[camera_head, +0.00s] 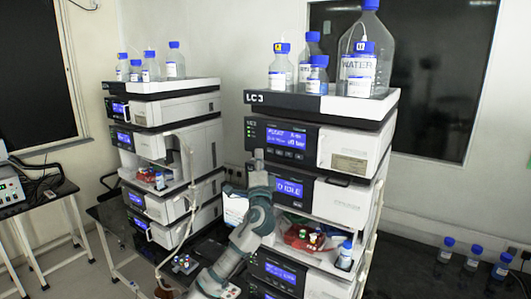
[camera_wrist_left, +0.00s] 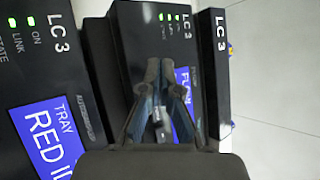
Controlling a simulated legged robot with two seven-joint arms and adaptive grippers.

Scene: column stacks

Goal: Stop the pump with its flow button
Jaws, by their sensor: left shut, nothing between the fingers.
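The LC 3 pump module (camera_head: 335,146) is the top unit of the near stack, under the bottle tray. Its blue display (camera_head: 287,138) is lit, and small buttons (camera_head: 285,154) sit in a row below it. My left gripper (camera_head: 258,158) is at the lower left of the pump's front. In the left wrist view, the fingers (camera_wrist_left: 161,68) are shut and empty before the black pump front (camera_wrist_left: 137,45), overlapping part of its blue screen (camera_wrist_left: 184,92). The fingers hide the flow button, and I cannot tell whether they touch the panel. My right gripper is not in view.
The tray module's display (camera_head: 289,188) is directly below the pump. Solvent bottles (camera_head: 357,65) stand in the top tray (camera_head: 320,103). A second stack (camera_head: 165,110) stands to the left. Small bottles (camera_head: 472,258) stand on the dark bench at right.

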